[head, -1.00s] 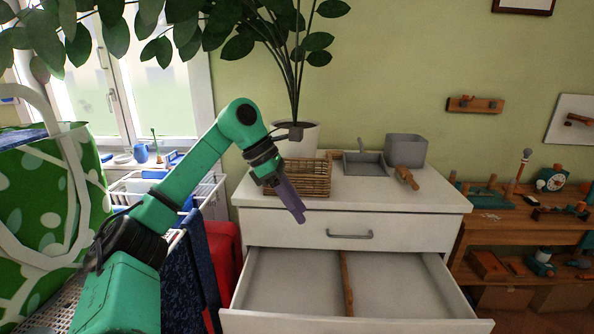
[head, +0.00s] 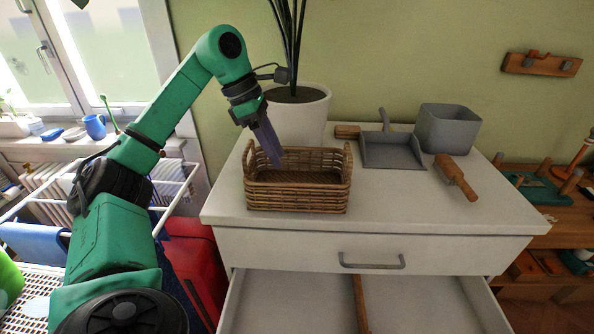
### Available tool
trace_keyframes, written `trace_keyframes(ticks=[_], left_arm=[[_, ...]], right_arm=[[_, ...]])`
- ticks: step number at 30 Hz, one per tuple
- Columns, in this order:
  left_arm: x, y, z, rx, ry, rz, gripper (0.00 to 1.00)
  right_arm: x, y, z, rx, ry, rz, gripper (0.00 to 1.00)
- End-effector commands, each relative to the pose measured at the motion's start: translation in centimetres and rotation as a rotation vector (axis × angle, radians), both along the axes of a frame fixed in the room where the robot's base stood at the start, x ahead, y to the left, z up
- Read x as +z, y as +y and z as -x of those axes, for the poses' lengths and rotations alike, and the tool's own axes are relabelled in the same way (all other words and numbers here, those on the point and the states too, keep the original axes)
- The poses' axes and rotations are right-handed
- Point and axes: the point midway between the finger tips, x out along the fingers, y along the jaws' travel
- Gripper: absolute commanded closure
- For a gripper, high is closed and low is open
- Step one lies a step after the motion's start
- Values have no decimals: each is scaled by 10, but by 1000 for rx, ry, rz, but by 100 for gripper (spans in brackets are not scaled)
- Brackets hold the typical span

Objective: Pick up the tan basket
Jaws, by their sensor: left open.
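The tan basket (head: 298,197) is a woven, rectangular, open-topped basket with a raised handle at each end. It stands upright near the front left of the white dresser top (head: 400,209). Its inside looks empty. My left gripper (head: 276,160) is open and points down over the left rear part of the basket, with nothing between its fingers. The fingers overlap the basket's back rim in the picture; I cannot tell whether they touch it. My right gripper is out of view.
A white plant pot (head: 298,118) stands close behind the basket. A grey dustpan (head: 392,152), a grey bin (head: 448,128) and a wooden-handled tool (head: 456,177) lie to the right. The lower drawer (head: 310,300) is pulled open. A drying rack (head: 180,195) stands at left.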

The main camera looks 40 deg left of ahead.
Motion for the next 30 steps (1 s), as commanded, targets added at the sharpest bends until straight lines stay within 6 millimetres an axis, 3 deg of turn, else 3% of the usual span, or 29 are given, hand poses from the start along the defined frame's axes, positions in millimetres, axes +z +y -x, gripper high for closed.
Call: trace_keyframes(ticks=[3,7,19,26,30], left_arm=[[-33,-9,-6,-2,7,-3,57],[-61,-20,-13,-1,6,-2,57],[-115,-43,-32,0,4,0,57],[-122,-44,-33,0,-1,1,57],[-121,-44,-33,0,-1,1,100]], right_arm=[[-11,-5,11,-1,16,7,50],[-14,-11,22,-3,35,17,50],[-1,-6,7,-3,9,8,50],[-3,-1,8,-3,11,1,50],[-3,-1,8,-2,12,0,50]])
